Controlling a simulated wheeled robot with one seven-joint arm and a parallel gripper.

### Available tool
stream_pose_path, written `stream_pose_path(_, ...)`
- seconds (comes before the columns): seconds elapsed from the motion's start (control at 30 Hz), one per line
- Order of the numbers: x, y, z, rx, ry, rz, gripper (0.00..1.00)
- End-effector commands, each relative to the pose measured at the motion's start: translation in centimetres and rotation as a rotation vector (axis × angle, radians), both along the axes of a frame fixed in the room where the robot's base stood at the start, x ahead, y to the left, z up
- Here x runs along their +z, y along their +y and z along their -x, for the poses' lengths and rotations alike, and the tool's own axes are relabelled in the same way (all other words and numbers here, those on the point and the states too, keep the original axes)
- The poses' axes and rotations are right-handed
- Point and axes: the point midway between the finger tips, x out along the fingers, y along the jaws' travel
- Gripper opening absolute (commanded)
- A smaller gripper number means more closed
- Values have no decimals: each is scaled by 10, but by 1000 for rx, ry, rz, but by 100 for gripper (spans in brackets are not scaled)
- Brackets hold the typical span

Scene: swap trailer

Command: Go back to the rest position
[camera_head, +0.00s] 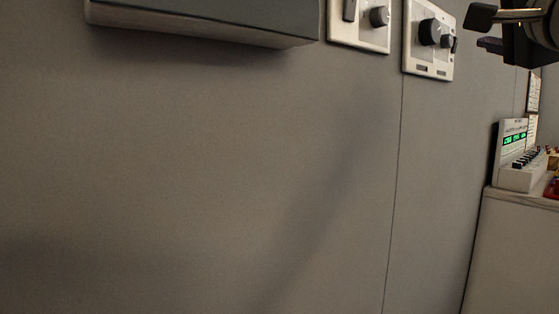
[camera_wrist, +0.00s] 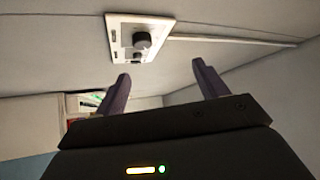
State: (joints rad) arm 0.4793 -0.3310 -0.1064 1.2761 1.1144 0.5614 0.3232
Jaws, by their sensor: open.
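My gripper (camera_wrist: 160,88) shows in the wrist view with its two purple fingers spread apart and nothing between them. Beyond the fingertips is a white wall panel (camera_wrist: 120,27) with a dark round knob; a gap separates the fingers from it in the picture, though the distance is hard to tell. In the head view part of my gripper (camera_head: 487,30) shows at the top right corner, to the right of a white panel (camera_head: 411,55) with black knobs. The rest of my arm is cut off by the frame edge.
A second white panel (camera_head: 345,35) with a knob and a grey box (camera_head: 205,22) are mounted on the grey wall. At the right, a device with a green display (camera_head: 515,150) stands on a pale cabinet (camera_head: 515,250). The lower wall is bare.

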Motion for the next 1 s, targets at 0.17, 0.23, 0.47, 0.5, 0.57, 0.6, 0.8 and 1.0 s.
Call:
stream_pose_path(0.17,-23,7,-8,9,63,30,72)
stream_pose_path(0.23,-34,10,-11,13,92,45,72)
stream_pose_path(0.47,-84,25,-23,35,221,117,72)
stream_pose_path(0.5,-96,29,-25,42,250,135,72)
stream_pose_path(0.57,-116,35,-28,53,299,164,72)
stream_pose_path(0.6,-131,40,-29,63,334,187,72)
stream_pose_path(0.8,-230,72,-28,137,560,356,72)
stream_pose_path(1.0,-373,112,6,279,862,645,72)
